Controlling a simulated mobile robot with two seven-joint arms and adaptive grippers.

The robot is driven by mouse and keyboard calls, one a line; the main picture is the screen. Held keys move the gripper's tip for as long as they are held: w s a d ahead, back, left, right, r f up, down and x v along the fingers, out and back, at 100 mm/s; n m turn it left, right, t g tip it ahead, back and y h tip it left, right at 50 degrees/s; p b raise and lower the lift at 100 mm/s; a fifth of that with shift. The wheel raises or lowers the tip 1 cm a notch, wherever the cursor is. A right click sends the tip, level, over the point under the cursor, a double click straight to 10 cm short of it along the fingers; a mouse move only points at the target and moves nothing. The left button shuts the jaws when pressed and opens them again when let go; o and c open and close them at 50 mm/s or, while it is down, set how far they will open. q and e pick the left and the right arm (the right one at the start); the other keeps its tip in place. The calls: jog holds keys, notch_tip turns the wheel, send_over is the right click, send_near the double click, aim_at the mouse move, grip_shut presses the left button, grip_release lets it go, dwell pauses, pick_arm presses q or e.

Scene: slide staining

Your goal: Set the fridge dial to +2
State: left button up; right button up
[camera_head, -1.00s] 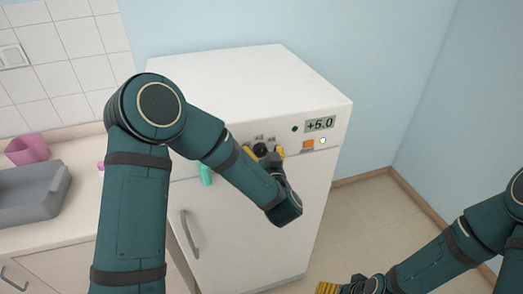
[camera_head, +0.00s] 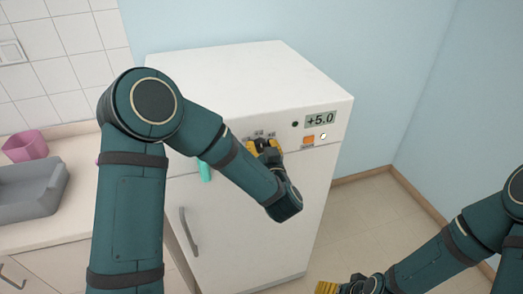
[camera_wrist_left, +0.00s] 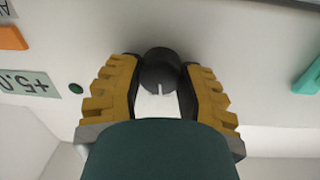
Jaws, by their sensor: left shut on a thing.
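The white fridge (camera_head: 240,85) stands against the blue wall, with a display (camera_head: 320,120) on its front panel reading +5.0. The black dial (camera_wrist_left: 160,70) shows in the left wrist view between my yellow fingers, with a white mark pointing down in that picture. My left gripper (camera_head: 264,147) is at the panel, shut on the dial; it also shows in the left wrist view (camera_wrist_left: 160,88). In the head view the fingers hide most of the dial and part of its scale markings. My right gripper (camera_head: 328,287) is low at the bottom edge, partly cut off.
A teal object (camera_head: 205,171) is left of the dial. A grey tray (camera_head: 30,190) and pink cup (camera_head: 25,147) stand on the left counter. The floor at right is free.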

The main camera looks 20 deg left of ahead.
pick_arm(q)
jog(key=n+b, duration=0.2)
jog(key=b, duration=0.1)
jog(key=n+b, duration=0.2)
jog(key=b, duration=0.2)
jog(key=n+b, duration=0.3)
jog(key=shift+a+f+t, duration=0.15)
jog(key=shift+f+t, duration=0.1)
jog(key=shift+t, duration=0.05)
jog(key=n+b, duration=0.2)
jog(key=b, duration=0.1)
jog(key=shift+y, duration=0.3)
jog(key=shift+r+n+b, duration=0.2)
jog(key=shift+n+b, duration=1)
jog(key=shift+b, duration=0.15)
pick_arm(e)
notch_tip(320, 180, down, 17)
jog(key=shift+s+a+r, duration=0.15)
jog(key=shift+s+a, duration=0.05)
jog(key=shift+s, duration=0.25)
pick_arm(q)
jog(key=o, duration=1.2)
jog(key=shift+a, duration=0.1)
jog(key=v, duration=1.2)
jog(key=shift+r, duration=0.1)
